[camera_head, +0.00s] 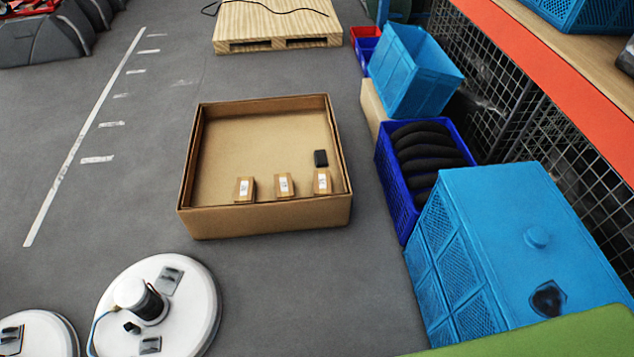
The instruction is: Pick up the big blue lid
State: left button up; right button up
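A large light-blue crate (445,262) with lattice sides stands at the right. Its flat blue top (490,205) looks like the big blue lid and covers the crate. A small round blue knob (537,237) sticks up from this top, and a dark patch or opening (547,300) lies nearer to me. I cannot tell whether the top is a separate piece. Neither of my grippers is in view.
A shallow cardboard box (265,217) with several small items stands mid-floor. A dark-blue crate (397,194) holds black rolls. White round units (195,317) lie at bottom left. A green surface (560,338) fills the lower right. Grey floor (130,215) is clear at left.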

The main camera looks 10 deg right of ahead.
aim_at(538, 260)
jog(key=z, duration=2)
jog(key=i+l+u, duration=0.15)
jog(key=l, duration=0.2)
